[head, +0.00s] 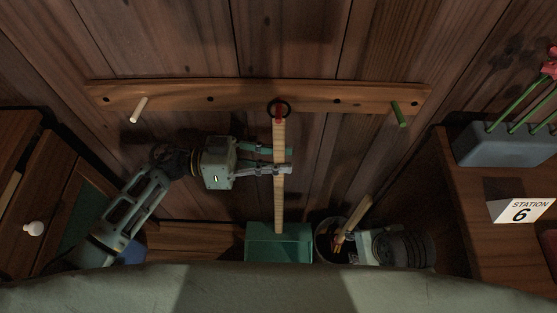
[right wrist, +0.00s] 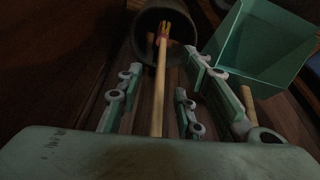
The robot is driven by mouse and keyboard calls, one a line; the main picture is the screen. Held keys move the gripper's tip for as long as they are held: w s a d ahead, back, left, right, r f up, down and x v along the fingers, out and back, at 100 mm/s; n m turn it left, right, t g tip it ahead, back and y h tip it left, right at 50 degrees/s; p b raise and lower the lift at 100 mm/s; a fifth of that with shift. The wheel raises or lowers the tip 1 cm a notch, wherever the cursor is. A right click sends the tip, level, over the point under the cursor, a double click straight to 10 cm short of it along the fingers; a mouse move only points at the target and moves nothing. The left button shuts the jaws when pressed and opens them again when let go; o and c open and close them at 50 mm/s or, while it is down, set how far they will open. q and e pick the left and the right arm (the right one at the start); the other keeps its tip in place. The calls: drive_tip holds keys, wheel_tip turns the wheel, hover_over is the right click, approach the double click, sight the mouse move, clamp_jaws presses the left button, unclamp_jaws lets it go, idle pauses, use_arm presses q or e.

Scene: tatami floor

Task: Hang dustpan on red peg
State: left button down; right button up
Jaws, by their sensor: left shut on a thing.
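The dustpan has a teal pan (head: 279,243) and a long light wooden handle (head: 279,205), hanging upright with the pan down. The black ring (head: 289,108) at its top overlaps the red peg (head: 278,117) at the middle of the wall rail. It looks to be around the peg, but the depth is hard to tell. My left gripper (head: 281,160) is shut on the upper handle, coming from the left. My right gripper (head: 345,238) is low at the right, beside a dark bucket. In the right wrist view its fingers (right wrist: 165,75) are apart, with a wooden stick between them. The pan (right wrist: 262,45) shows at upper right there.
The wooden rail (head: 180,96) also bears a white peg (head: 139,110) at left and a green peg (head: 399,114) at right. The bucket (head: 322,243) holds a wooden stick (right wrist: 161,85). A drawer cabinet (head: 50,190) stands left; a planter (head: 505,145) and Station 6 sign (head: 520,209) stand right.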

use_arm(q)
drive_tip(key=shift+r, duration=0.1)
drive_tip(key=c, duration=1.8)
unclamp_jaws()
drive_tip(key=shift+o, duration=0.6)
